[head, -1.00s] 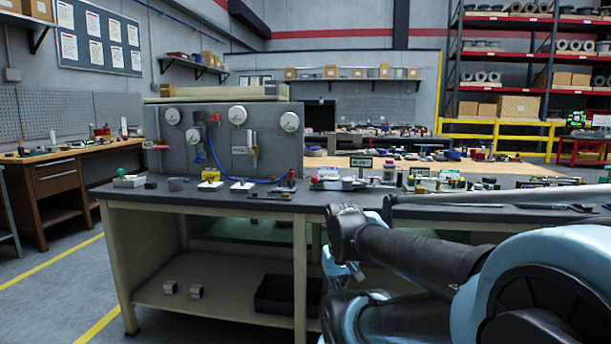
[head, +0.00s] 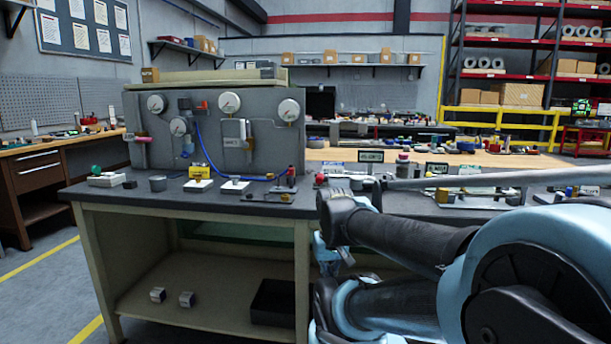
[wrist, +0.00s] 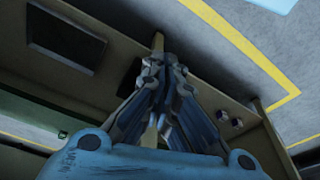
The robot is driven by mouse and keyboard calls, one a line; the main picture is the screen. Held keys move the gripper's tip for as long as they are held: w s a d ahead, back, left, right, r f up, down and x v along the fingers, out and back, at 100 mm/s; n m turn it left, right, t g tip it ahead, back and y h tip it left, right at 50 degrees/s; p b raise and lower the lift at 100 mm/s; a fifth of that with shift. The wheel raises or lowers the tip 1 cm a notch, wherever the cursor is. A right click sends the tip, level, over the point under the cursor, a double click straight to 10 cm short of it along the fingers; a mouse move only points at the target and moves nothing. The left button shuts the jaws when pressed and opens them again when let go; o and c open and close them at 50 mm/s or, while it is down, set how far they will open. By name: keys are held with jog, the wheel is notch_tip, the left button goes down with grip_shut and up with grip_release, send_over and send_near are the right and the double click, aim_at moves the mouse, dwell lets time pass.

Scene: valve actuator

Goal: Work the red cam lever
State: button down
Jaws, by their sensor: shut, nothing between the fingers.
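Several small red parts show in the head view, and I cannot tell for sure which is the red cam lever. One red piece (head: 291,172) stands upright on a small fixture near the bench's front edge. An orange-red piece (head: 202,105) is on the grey gauge panel (head: 222,150). A red knob (head: 319,179) sits further right on the bench. My gripper (wrist: 162,72) is shut and empty in the wrist view, over the bench's lower shelf and floor.
A black bin (head: 273,302) and two small blocks (head: 172,297) are on the lower shelf. A bench leg (head: 302,280) stands near my gripper. Floor is clear at left.

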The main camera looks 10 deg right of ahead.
aim_at(322, 178)
jog(key=w+a+r+n+g+h, duration=0.25)
jog(key=w+r+n, duration=0.75)
jog(key=w+r, duration=1.65)
jog(key=w+a+r+n, duration=0.2)
jog(key=w, duration=0.3)
jog(key=w+a+r+n, duration=0.2)
jog(key=w, duration=0.3)
jog(key=shift+g, duration=0.25)
jog(key=x, duration=0.9)
jog(key=shift+s+d+f, duration=0.15)
jog(key=shift+d+f, duration=0.05)
jog(key=shift+d, duration=0.2)
jog(key=d, duration=0.1)
jog(key=s+d, duration=0.1)
jog(key=d, duration=0.1)
jog(key=shift+f, duration=0.15)
jog(key=shift+s+d, duration=0.15)
jog(key=shift+d, duration=0.3)
